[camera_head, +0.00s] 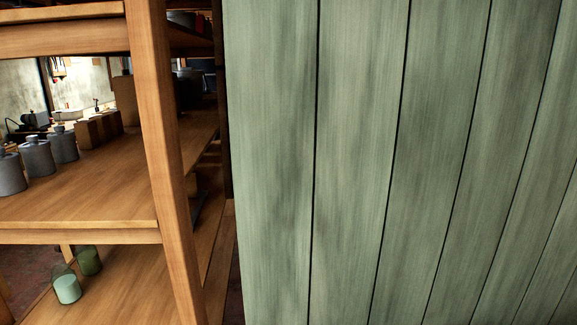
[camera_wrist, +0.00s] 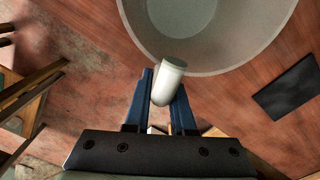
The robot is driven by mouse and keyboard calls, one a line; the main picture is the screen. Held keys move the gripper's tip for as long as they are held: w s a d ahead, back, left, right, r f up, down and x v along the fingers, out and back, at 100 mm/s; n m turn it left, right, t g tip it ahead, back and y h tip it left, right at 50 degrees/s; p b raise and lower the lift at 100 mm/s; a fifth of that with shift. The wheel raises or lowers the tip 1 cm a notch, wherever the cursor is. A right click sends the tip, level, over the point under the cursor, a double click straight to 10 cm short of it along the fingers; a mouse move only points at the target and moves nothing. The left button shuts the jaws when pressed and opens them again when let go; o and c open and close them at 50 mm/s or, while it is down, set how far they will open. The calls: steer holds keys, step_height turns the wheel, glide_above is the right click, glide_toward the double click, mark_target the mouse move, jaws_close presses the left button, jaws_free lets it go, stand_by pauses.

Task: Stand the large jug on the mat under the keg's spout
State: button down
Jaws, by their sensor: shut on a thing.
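In the wrist view, my gripper (camera_wrist: 163,98) has its two blue fingers closed on a short, rounded white part, which looks like the handle of the large jug (camera_wrist: 238,62). The jug shows as a wide, pale, round vessel beyond the fingers, cut off by the top edge of the picture. A dark flat rectangle (camera_wrist: 288,88), which may be the mat, lies to the right of the jug, apart from it in the picture. I cannot tell the jug's height above the surface. The keg and its spout do not show in either view, and the head view shows no gripper.
In the head view, a green plank panel (camera_head: 345,150) fills the right side. A wooden shelf unit (camera_head: 165,150) stands at left, with grey flasks (camera_head: 36,157) on one board and two green cups (camera_head: 67,288) lower down. Wooden pieces (camera_wrist: 30,92) show at the wrist view's left.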

steer(key=shift+r+p, duration=3.05)
steer(key=shift+p, duration=0.25)
